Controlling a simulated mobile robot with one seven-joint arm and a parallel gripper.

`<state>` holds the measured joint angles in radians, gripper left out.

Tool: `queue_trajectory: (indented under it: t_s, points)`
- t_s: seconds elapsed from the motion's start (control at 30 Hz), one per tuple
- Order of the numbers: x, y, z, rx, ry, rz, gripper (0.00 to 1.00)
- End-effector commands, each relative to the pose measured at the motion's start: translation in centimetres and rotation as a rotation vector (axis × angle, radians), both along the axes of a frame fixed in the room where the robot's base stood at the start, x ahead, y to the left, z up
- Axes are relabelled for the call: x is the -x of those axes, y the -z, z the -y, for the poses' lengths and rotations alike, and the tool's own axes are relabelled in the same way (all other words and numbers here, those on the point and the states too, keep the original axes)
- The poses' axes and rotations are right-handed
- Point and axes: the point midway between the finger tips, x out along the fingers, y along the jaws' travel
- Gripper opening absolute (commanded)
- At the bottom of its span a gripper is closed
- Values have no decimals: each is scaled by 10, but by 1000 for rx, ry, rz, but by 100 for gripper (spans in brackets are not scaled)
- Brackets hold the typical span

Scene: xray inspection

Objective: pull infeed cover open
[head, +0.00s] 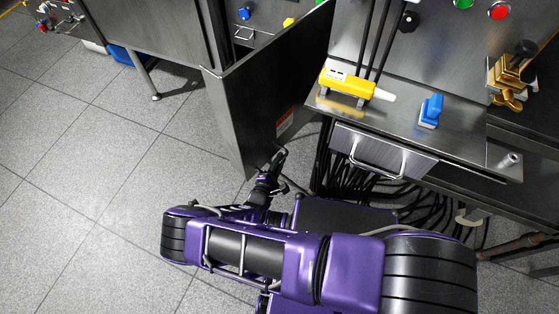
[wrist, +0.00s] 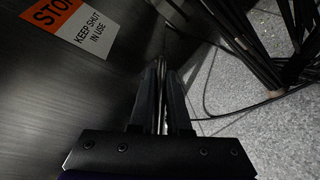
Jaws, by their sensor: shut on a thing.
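The infeed cover (head: 262,92) is a tall dark metal panel that stands swung out from the cabinet in the head view, with an orange and white label low on its face. In the wrist view the cover (wrist: 75,85) fills the left side, and its label reads "STOP KEEP SHUT IN USE". My gripper (head: 279,158) is at the lower part of the cover, near its bottom edge. In the wrist view my gripper (wrist: 161,72) is shut on a thin, bright part of the cover between its fingers. The exact part held is hard to make out.
Loose black cables (head: 365,190) hang under the bench to the right of my gripper. A drawer with a handle (head: 377,155) is above them. A yellow tool (head: 346,87) and a blue item (head: 431,110) lie on the bench. The tiled floor (head: 90,170) at left is clear.

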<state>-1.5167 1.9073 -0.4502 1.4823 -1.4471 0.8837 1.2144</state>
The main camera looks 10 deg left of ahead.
Motion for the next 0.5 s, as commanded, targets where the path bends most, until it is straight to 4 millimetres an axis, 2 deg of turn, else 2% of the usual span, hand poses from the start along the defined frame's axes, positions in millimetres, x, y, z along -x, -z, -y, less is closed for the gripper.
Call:
queue_trajectory:
  t_s: [0.03, 0.07, 0.2, 0.23, 0.5]
  points:
    - [1, 1, -1, -1, -2, -2, 0]
    - [1, 1, -1, -1, -2, -2, 17]
    - [1, 1, -1, -1, -1, -2, 42]
    - [1, 1, -1, -1, -1, -2, 45]
    - [1, 0, 0, 0, -1, 0, 45]
